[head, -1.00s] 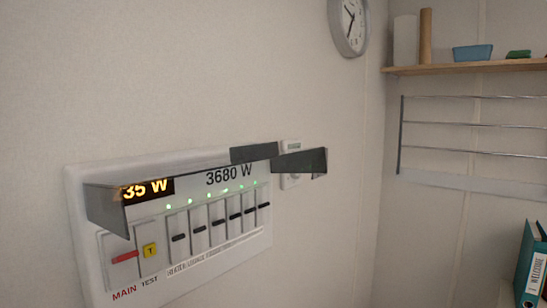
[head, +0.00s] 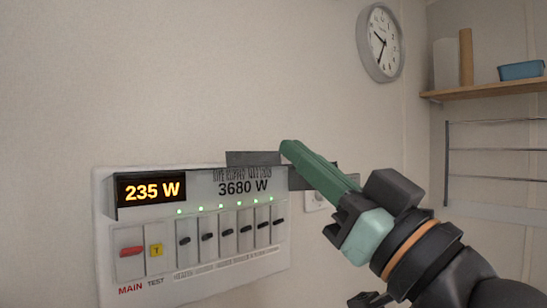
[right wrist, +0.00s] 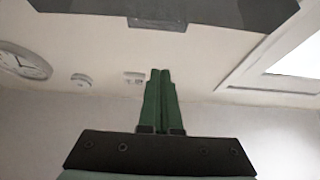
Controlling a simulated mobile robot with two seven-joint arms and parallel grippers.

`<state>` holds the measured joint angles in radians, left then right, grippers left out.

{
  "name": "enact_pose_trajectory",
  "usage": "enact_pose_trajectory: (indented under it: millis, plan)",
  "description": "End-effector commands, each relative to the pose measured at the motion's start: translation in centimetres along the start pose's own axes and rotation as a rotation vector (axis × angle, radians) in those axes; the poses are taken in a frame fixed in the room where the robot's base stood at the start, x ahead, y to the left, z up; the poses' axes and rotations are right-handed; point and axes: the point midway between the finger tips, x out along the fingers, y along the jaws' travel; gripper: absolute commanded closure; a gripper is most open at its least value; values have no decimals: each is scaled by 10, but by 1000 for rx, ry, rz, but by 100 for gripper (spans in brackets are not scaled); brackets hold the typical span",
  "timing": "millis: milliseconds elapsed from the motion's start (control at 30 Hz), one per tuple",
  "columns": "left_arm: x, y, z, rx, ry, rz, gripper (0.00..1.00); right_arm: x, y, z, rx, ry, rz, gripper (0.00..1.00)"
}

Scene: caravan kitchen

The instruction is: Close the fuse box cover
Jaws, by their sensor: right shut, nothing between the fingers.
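The white fuse box (head: 104,240) is on the wall at the lower left of the head view. Its display, red and yellow switches and row of black breakers are uncovered. The grey cover (head: 253,158) stands open at the top of the box, seen nearly edge-on. A dark panel with a tab, apparently the cover (right wrist: 215,10), crosses the top of the right wrist view. My right gripper (head: 287,147) is shut and empty. Its green fingertips overlap the cover's right part in the head view; I cannot tell if they touch. Its fingers also show in the right wrist view (right wrist: 160,72). My left gripper is out of view.
A round clock (head: 380,43) hangs on the wall above right. A wooden shelf (head: 480,88) and a wire rack (head: 495,150) are at the right. A small white wall unit (head: 316,200) is partly behind my right gripper. The wall above the box is clear.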

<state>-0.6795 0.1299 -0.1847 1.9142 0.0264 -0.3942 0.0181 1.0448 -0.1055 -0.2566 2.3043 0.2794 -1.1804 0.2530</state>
Motion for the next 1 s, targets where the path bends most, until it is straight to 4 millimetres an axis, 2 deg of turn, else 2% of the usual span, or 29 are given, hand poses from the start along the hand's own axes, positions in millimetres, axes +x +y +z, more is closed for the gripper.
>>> enact_pose_trajectory:
  millis: [167, 567, 600, 700, 1000]
  plan:
    - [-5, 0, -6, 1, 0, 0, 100, 22, -1, -2, 1, -3, -2, 100]
    - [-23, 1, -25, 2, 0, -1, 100, 104, 0, -2, 0, -4, 0, 100]
    - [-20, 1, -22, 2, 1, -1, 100, 95, 1, 8, 1, -4, 1, 100]
    - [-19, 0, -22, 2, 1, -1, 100, 85, 1, 19, 0, -3, 2, 100]
    - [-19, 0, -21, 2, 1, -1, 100, 74, 0, 31, -1, 0, 1, 100]
